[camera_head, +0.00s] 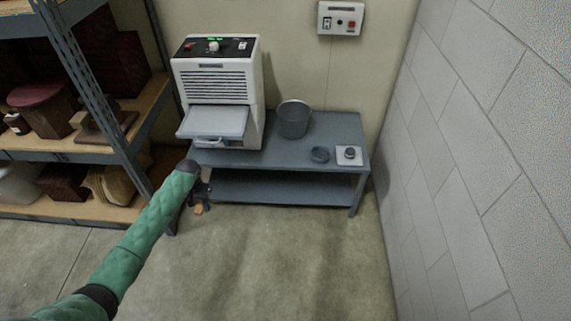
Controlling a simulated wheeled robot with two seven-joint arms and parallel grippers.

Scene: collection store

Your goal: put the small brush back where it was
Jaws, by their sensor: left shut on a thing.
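My left gripper (200,199) is at the end of the green-sleeved arm, in front of the left end of the grey metal table (285,158). It is small and dark and points down. It is shut on a small orange-brown thing (199,209) that shows just below the fingers. This looks like the small brush, but it is too small and partly hidden to be sure. My right gripper is not in view.
On the table stand a white machine (216,85) with its front tray (214,122) out, a grey bucket (294,119), a small dark dish (319,154) and a white square item (349,155). Loaded shelves (127,157) stand left, a block wall (480,150) right. The front floor is clear.

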